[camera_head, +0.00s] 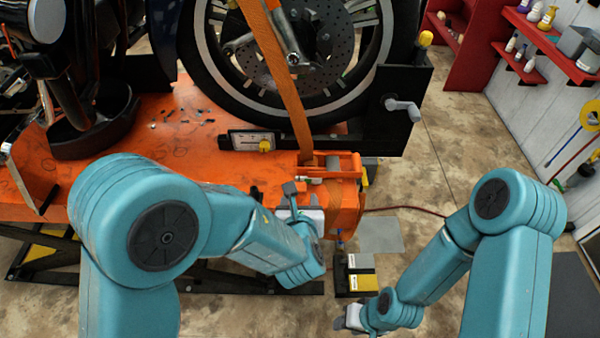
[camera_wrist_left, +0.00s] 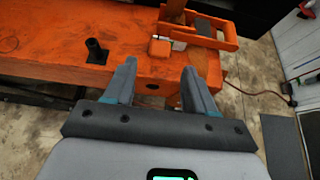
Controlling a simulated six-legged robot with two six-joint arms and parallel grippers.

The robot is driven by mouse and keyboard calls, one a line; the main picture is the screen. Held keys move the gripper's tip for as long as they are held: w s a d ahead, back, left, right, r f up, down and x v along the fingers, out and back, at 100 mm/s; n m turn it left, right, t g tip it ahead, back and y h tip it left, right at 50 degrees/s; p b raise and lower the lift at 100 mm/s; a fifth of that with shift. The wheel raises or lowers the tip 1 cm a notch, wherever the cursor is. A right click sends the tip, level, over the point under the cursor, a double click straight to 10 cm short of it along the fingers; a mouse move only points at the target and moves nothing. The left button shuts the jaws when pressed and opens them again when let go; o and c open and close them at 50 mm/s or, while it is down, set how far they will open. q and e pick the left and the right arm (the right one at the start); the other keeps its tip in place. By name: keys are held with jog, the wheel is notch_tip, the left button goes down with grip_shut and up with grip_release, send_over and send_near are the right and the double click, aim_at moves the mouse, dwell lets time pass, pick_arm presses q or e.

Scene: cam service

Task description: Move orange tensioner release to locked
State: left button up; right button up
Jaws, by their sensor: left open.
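The orange tensioner (camera_head: 340,168) sits at the right end of the orange lift table, where the orange strap (camera_head: 285,90) comes down from the wheel. In the left wrist view the tensioner (camera_wrist_left: 203,35) shows as an orange frame with a dark grey part, beyond the fingers. I cannot tell the release's position. My left gripper (camera_head: 302,192) is open at the table's end, just in front of the tensioner. In the left wrist view its fingers (camera_wrist_left: 158,68) are apart with nothing between them. My right gripper (camera_head: 350,318) is low at the bottom, partly hidden by its arm.
The motorcycle wheel (camera_head: 210,70) stands in a black wheel clamp (camera_head: 385,125) behind the tensioner. Red shelves (camera_head: 550,45) stand far right. The floor right of the table is mostly clear.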

aim_at(300, 187)
pick_arm(q)
jog(key=x, duration=0.3)
jog(key=shift+w+a+f, duration=0.1)
jog(key=shift+w+f, duration=0.05)
jog(key=shift+f, duration=0.05)
jog(key=shift+w+d+f, duration=0.2)
jog(key=shift+w+f, duration=0.1)
jog(key=shift+w, duration=0.35)
jog(key=shift+x, duration=1.05)
jog(key=shift+f, duration=0.1)
jog(key=shift+w+f+b, duration=0.15)
jog(key=shift+w+b, duration=0.1)
jog(key=shift+b, duration=0.15)
